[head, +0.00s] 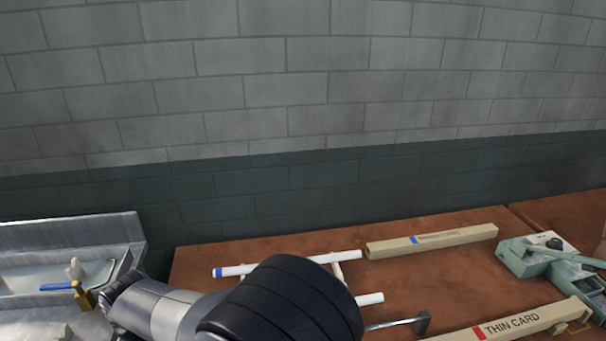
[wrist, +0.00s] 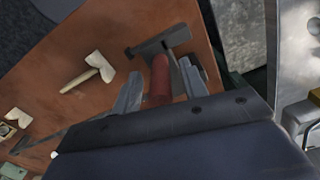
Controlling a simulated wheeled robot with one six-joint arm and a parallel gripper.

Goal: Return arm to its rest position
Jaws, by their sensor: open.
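My arm (head: 275,305) reaches across the bottom of the head view, and its end is out of that picture. In the wrist view my gripper (wrist: 160,71) is open, its two grey fingers spread apart. A red handle (wrist: 160,80) joined to a dark grey bar (wrist: 158,43) shows between the fingers. The jaws are not closed on it, and I cannot tell how far below them it lies.
In the head view, a white tube with a blue end (head: 235,271) and another white tube (head: 369,299) lie on the brown bench (head: 460,285). Long boxes (head: 432,239) and a green device (head: 540,257) are right. A metal sink (head: 70,237) is left, beneath the block wall (head: 300,90).

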